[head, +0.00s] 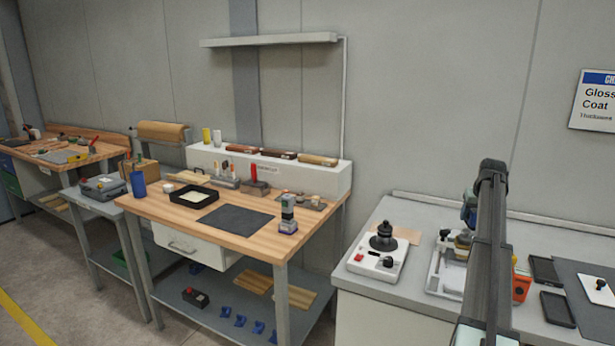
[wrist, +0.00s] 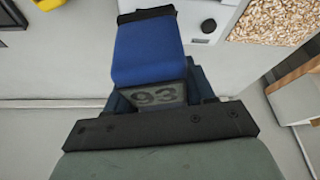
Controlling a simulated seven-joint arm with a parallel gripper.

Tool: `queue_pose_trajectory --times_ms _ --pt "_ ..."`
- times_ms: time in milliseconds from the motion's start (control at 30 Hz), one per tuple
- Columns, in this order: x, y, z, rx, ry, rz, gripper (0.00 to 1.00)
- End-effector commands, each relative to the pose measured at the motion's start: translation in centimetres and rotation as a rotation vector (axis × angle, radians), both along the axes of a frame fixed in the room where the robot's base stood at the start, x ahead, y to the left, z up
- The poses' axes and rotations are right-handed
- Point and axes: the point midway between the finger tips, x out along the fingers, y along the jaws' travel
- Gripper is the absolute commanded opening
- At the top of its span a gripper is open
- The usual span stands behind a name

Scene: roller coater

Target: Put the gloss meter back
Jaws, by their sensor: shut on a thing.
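The gloss meter (wrist: 148,50) is a blue block with a dark end and a grey display reading 93, seen close up in the wrist view. My gripper (wrist: 160,95) is shut on it. In the head view my gripper (head: 468,206) is at the right, above the grey counter, partly hidden by my own arm. The gloss meter is hardly discernible there. It appears held up in the air, clear of the counter; its underside is hidden.
The grey counter (head: 400,216) bears a white device with a black knob (head: 383,241), a white tray (head: 440,283), an orange item (head: 521,286), black flat pads (head: 557,309) and a dark mat (head: 590,325). The wooden bench (head: 160,205) at left holds several tools.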

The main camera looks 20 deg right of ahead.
Motion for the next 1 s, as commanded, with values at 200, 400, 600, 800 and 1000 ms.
queue_pose_trajectory --times_ms 200,400,600,800,1000 --pt "5.9 7.2 0.1 -0.001 -0.001 0.106 0.03" --pt "10.6 14.0 0.3 0.0 -0.001 0.204 0.03" --pt "14.6 21.3 0.5 -0.001 -0.001 0.304 0.03" --pt "17.5 27.8 0.8 0.0 -0.001 0.39 0.03" --pt "17.7 35.5 -1.7 0.0 0.001 0.447 0.03"
